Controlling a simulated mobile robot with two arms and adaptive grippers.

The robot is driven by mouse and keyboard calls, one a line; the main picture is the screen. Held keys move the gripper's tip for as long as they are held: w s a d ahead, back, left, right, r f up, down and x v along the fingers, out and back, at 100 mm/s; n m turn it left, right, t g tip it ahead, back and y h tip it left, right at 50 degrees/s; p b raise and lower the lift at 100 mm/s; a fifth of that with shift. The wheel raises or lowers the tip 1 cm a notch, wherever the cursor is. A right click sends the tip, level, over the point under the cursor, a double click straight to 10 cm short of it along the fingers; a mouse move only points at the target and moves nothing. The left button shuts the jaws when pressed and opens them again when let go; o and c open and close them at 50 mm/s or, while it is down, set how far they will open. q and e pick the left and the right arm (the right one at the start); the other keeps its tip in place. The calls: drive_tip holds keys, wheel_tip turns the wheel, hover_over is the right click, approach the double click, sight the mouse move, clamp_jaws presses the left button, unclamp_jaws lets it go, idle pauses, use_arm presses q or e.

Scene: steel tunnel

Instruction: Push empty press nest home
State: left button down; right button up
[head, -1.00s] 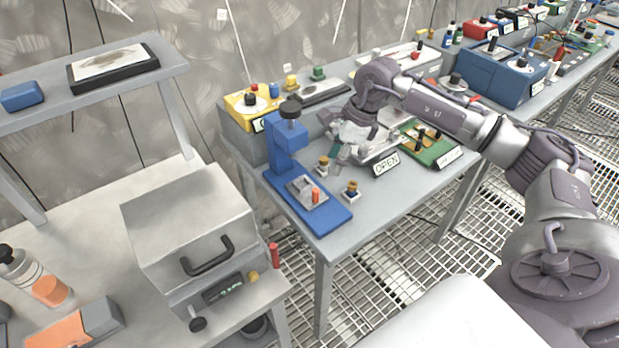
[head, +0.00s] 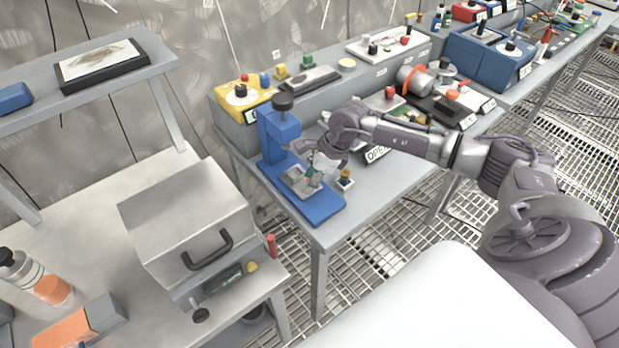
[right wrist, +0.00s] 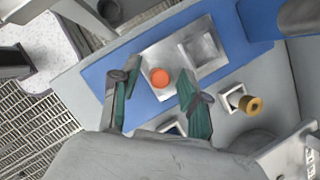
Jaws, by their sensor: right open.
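The blue press (head: 281,135) stands on the grey bench, its base reaching toward the front. On the base lies the metal nest (head: 293,177), a plate with a square recess and an orange knob. In the right wrist view the nest (right wrist: 203,50) shows an empty recess, and the orange knob (right wrist: 159,77) stands at the plate's near end. My right gripper (head: 313,178) is over the front of the nest. Its green-padded fingers (right wrist: 157,90) are open, one on each side of the knob, with visible gaps. Contact cannot be told. My left gripper is not in view.
A small brass-topped part (right wrist: 240,100) stands on the bench beside the press base; another is partly hidden by a finger. A yellow box (head: 241,103) is behind the press. A metal case (head: 190,220) stands on the left bench.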

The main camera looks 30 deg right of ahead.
drive_tip(key=shift+w+a+f, duration=0.15)
drive_tip(key=shift+f, duration=0.3)
drive_tip(key=shift+c, duration=0.2)
clamp_jaws()
